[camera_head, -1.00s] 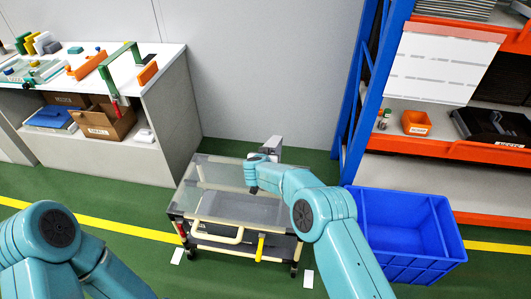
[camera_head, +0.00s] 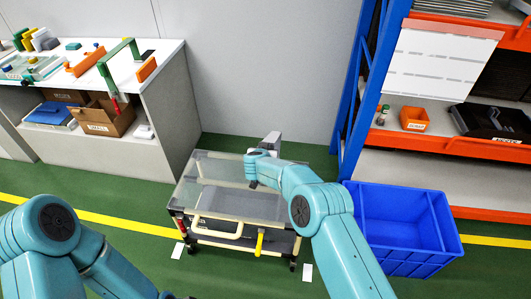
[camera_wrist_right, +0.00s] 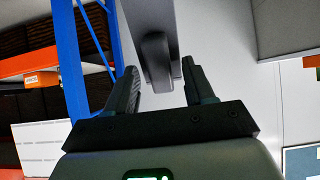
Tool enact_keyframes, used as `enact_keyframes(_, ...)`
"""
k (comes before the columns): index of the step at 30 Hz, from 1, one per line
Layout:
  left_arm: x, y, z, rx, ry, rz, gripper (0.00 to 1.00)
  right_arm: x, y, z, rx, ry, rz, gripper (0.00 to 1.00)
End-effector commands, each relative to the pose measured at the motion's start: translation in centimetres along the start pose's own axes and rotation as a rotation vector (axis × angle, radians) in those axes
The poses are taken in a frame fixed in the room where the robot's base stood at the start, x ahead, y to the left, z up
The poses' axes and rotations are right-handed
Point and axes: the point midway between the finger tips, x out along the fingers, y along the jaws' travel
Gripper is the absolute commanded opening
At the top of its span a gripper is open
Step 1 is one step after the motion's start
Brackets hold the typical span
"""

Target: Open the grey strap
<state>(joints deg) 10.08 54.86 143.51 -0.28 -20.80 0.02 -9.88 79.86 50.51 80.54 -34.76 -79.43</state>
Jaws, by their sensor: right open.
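A grey upright part with a darker grey strap-like piece (camera_wrist_right: 155,58) on it shows at the top of the right wrist view. My right gripper (camera_wrist_right: 163,88) is open; its two dark fingers stand on either side of the lower end of that piece. I cannot tell whether they touch it. In the head view a grey block (camera_head: 271,141) stands at the cart's back edge, partly hidden by my right wrist. My right fingers are hard to make out there. My left arm enters at the lower left; only dark bits of its gripper (camera_head: 172,295) show at the bottom edge.
The cart (camera_head: 222,227) has a clear top and cream handle. A white workbench (camera_head: 165,70) with parts and boxes is at the left.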

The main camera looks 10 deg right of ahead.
Motion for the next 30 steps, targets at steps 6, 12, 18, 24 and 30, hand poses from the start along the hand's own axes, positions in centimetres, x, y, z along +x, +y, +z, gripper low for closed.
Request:
enact_keyframes(6,0.1,0.0,0.0,0.0,0.0,0.0,0.54,-1.2,-0.1,-0.1,-0.001,0.0,-0.001,0.53)
enact_keyframes(12,0.4,-0.1,0.0,0.0,0.0,0.0,0.54,-4.5,-0.1,-0.1,-0.003,0.001,-0.002,0.53)
enact_keyframes(18,0.9,-0.3,0.0,0.0,0.0,0.0,0.54,-9.0,-0.1,-0.1,-0.002,0.002,-0.003,0.53)
enact_keyframes(24,1.2,-0.4,0.0,0.0,0.0,0.0,0.54,-13.5,-0.1,0.0,-0.001,0.001,-0.003,0.53)
enact_keyframes(30,1.2,-0.5,0.0,0.0,0.0,0.0,0.54,-15.9,0.0,0.0,0.0,-0.001,-0.001,0.53)
